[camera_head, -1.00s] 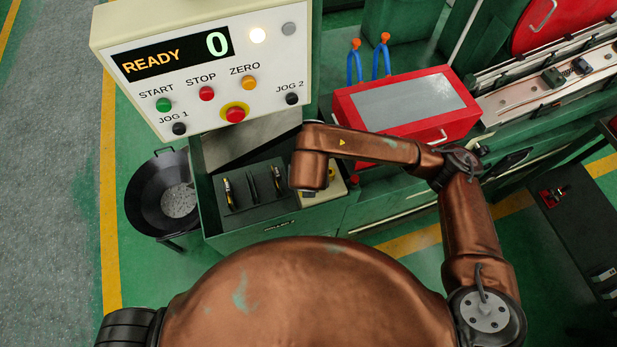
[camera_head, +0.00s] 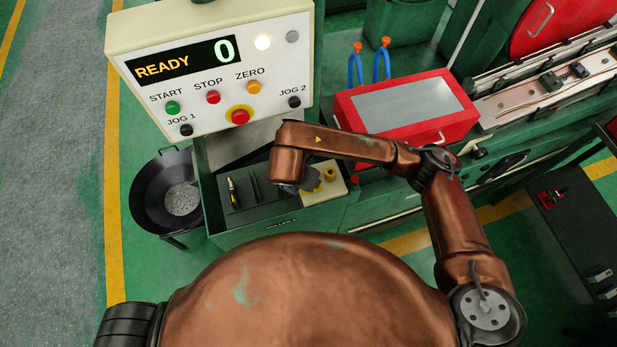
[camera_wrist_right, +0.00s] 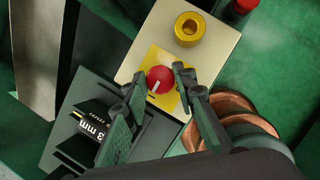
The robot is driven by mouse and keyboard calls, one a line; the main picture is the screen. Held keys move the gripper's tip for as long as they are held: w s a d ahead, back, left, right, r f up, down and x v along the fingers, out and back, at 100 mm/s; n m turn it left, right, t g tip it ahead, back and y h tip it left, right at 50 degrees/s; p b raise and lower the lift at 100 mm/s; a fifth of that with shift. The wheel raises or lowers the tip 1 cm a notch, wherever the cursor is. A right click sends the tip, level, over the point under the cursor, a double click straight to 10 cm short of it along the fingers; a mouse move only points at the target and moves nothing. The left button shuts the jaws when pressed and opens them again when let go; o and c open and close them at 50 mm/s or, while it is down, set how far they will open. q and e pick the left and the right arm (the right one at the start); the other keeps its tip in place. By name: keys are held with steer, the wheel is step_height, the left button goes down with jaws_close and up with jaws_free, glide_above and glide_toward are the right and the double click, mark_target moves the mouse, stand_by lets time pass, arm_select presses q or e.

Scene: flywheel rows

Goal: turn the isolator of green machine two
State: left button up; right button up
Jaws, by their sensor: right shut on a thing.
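The isolator is a round red knob (camera_wrist_right: 160,78) with a white pointer mark, on a yellow square of a cream plate (camera_wrist_right: 210,52). In the right wrist view the mark points down and to the left. My right gripper (camera_wrist_right: 159,80) has its two fingertips on either side of the knob and is shut on it. In the head view my right gripper (camera_head: 309,181) is small and dark below the wrist, over the cream plate (camera_head: 336,187), and the knob is hidden there. My left gripper is not in view.
A control panel (camera_head: 215,85) reading READY 0 stands behind the wrist. A dark tool rack (camera_head: 245,196) lies just left of the plate; its 3 mm label (camera_wrist_right: 93,124) is close to a finger.

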steer(key=o, duration=1.1)
steer(key=shift+o, duration=0.2)
steer(key=v, duration=1.2)
steer(key=shift+s+f, duration=0.1)
